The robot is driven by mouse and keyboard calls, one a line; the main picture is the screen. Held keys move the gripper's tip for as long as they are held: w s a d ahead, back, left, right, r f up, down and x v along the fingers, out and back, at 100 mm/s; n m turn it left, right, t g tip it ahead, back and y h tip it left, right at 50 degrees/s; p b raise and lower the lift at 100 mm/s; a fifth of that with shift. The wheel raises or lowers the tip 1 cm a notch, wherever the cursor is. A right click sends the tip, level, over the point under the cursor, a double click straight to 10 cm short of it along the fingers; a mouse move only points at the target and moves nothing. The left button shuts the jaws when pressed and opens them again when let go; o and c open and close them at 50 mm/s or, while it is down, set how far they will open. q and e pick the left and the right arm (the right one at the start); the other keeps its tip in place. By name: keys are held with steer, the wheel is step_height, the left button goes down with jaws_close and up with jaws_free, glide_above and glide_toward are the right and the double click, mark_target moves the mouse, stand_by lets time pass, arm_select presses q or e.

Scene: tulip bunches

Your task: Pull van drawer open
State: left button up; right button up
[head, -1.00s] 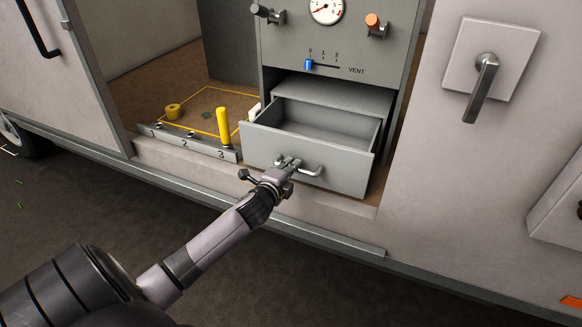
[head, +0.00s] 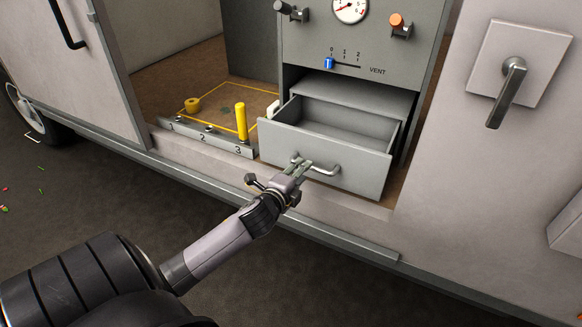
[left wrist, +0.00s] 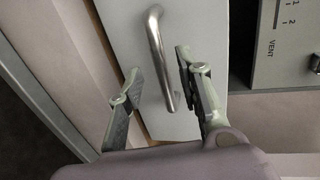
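The grey van drawer (head: 325,158) stands pulled out of its cabinet, and its inside shows empty in the head view. Its curved metal handle (head: 326,171) is on the front face and also shows in the left wrist view (left wrist: 157,50). My left gripper (head: 302,170) is at the left part of the handle. In the left wrist view my left gripper (left wrist: 158,64) has its fingers spread, one on each side of the handle bar, with visible gaps. My right gripper is in neither view.
Above the drawer is a grey panel with a gauge (head: 351,8), an orange knob (head: 397,22) and a blue vent slider (head: 328,63). A yellow post (head: 241,121) stands left of the drawer. The van's sill (head: 300,230) runs below it.

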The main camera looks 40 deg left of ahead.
arm_select(q)
steer(key=v, duration=0.7)
steer(key=shift+s, duration=0.2)
